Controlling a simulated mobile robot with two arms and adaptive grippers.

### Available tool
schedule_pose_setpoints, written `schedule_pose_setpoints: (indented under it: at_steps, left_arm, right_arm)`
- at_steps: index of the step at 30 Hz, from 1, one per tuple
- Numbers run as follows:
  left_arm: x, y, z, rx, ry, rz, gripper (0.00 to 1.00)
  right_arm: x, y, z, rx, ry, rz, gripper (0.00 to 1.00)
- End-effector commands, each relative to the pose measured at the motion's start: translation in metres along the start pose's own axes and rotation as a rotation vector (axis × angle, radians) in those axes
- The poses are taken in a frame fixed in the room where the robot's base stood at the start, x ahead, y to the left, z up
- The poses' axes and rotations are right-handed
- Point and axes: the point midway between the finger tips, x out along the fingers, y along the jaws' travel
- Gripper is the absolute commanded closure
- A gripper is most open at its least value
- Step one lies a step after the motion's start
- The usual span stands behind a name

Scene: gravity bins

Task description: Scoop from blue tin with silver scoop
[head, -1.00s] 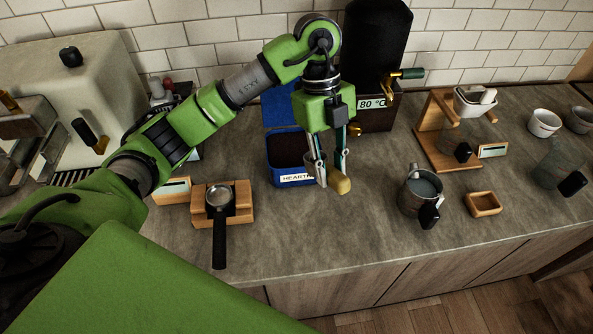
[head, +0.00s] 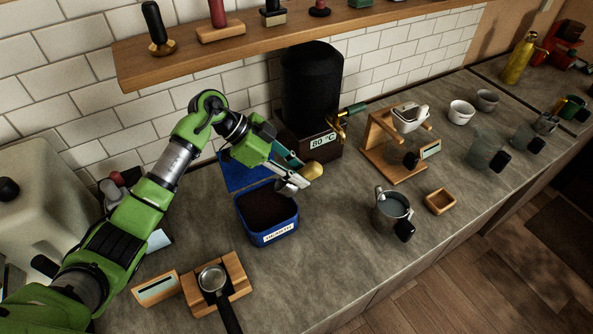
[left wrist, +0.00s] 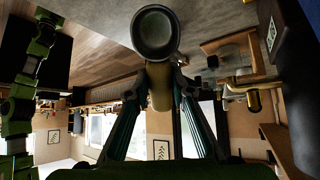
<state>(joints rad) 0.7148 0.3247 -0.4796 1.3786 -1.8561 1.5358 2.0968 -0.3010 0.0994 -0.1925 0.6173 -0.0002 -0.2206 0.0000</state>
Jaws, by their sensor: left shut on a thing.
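The blue tin (head: 282,237) stands on the counter with its lid (head: 236,172) open at the back and dark brown grounds (head: 266,204) inside. My left gripper (head: 292,170) is tilted near the tin's back right side. It is shut on the silver scoop (head: 293,184), whose pale wooden handle (head: 313,171) sticks out to the right. In the left wrist view the scoop's round bowl (left wrist: 155,33) shows beyond the fingertips, with the handle (left wrist: 160,85) between the fingers. My right gripper is not in view.
A black water heater (head: 312,85) with a brass tap stands close behind the gripper. A portafilter (head: 214,283) in a wooden holder is at front left. A metal pitcher (head: 391,212), a small wooden tray (head: 440,201) and a wooden dripper stand (head: 377,150) are to the right.

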Motion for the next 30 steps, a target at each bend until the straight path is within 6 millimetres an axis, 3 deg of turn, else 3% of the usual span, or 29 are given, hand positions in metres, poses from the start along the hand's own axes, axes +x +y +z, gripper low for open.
schedule_pose_setpoints:
  at_steps: [10,30]
  left_arm:
    - [0.010,-0.001,0.024,-0.002,-0.001,0.000,1.00]
    - [0.041,0.000,0.084,-0.001,-0.001,0.002,1.00]
  right_arm:
    - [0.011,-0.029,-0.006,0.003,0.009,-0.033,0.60]
    - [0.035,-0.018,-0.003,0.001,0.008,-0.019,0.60]
